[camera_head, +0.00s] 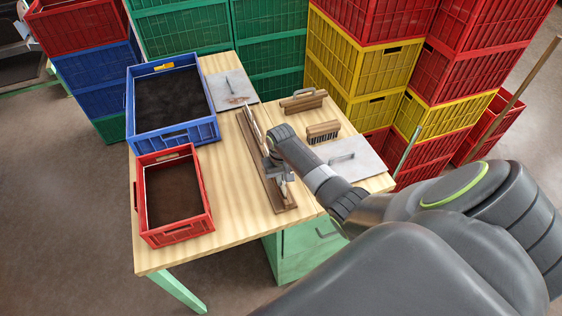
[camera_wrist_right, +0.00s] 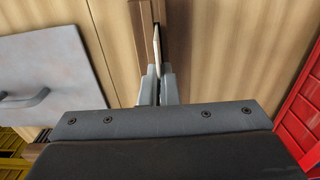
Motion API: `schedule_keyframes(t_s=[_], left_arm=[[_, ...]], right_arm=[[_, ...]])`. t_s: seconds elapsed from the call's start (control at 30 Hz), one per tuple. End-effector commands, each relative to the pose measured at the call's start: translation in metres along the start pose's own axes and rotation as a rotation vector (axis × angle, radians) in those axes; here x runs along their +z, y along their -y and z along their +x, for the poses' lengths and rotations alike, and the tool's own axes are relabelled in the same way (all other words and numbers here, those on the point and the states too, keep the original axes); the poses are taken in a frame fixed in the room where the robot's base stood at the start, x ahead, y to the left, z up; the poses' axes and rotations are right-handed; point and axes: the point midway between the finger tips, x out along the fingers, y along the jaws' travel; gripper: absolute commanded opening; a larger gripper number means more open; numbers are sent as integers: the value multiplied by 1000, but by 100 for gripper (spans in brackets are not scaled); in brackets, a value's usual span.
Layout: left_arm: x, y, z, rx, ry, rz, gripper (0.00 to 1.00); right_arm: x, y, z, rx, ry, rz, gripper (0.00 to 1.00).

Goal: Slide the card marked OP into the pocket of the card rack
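The card rack (camera_head: 250,150) is a long, narrow brown wooden strip on the table, running from the back toward the front; it also shows in the wrist view (camera_wrist_right: 138,35). My right gripper (camera_head: 279,177) is over the rack's front half, fingers pointing down. In the wrist view its two fingers (camera_wrist_right: 157,85) are close together, with a thin pale card (camera_wrist_right: 152,62) edge-on between them. A pale piece of it (camera_head: 284,189) shows at the rack's front end. The OP mark is unreadable, and I cannot tell whether the card is in the pocket. My left gripper is out of view.
A blue crate (camera_head: 210,132) and a red crate (camera_head: 206,222) with dark contents stand on the left. A grey plate with a handle (camera_head: 365,160), a brush (camera_head: 322,134) and a wooden float (camera_head: 303,103) lie on the right. Stacked crates stand behind the table.

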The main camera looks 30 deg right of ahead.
Motion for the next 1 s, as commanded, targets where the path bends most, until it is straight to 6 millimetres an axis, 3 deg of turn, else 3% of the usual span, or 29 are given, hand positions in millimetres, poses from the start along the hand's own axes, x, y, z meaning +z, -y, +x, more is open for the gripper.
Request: schedule_keyframes(t_s=[0.4,0.63,1.0], left_arm=[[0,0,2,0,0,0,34],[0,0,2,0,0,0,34],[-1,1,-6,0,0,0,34]], right_arm=[[0,0,4,0,-1,0,0],[0,0,4,0,-1,0,27],[0,0,-2,0,-1,0,27]])
